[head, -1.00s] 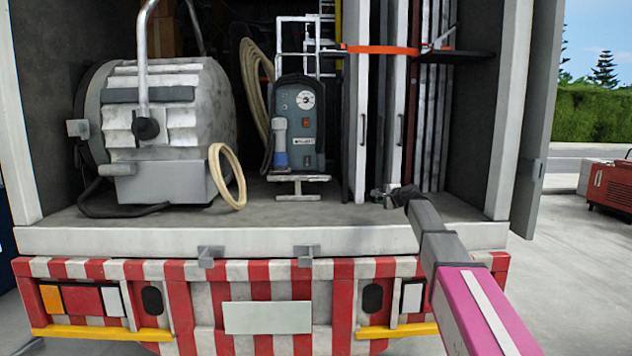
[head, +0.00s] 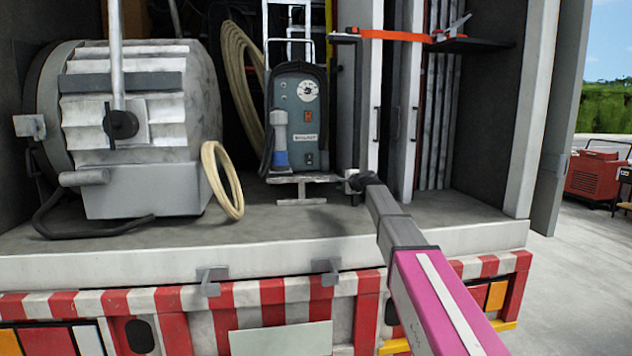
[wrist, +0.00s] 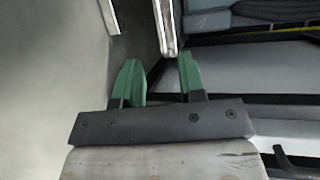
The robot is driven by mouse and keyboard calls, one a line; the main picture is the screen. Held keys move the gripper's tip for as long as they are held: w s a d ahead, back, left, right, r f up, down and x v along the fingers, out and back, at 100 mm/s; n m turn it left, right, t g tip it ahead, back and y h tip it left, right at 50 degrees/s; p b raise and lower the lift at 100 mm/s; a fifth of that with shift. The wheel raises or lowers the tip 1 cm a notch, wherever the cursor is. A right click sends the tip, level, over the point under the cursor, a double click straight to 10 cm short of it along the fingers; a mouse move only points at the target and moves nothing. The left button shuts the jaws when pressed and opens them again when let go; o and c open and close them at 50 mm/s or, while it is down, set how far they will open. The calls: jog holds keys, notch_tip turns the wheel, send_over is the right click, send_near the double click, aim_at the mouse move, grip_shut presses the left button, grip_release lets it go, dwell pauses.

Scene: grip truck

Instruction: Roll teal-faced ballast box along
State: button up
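The teal-faced ballast box (head: 296,118) stands upright on the truck bed in the head view, with a dial, a red switch and a handle frame on top. A pale T-shaped bar (head: 302,180) shows at its foot. My gripper (head: 352,184) is low, just right of the box and the bar; it appears apart from the box. In the wrist view my gripper (wrist: 158,74) has two green fingers spread apart with nothing between them. Whether the box shows in the wrist view I cannot tell.
A large grey drum-shaped lamp (head: 140,130) fills the left of the bed. A cream hose ring (head: 222,180) leans beside it. Tall white panels (head: 404,110) with an orange strap (head: 390,34) stand right of the box. The bed in front (head: 290,220) is clear.

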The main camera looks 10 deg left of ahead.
jog(key=x, duration=1)
jog(key=shift+w+a, duration=0.15)
jog(key=shift+w, duration=0.15)
grip_shut()
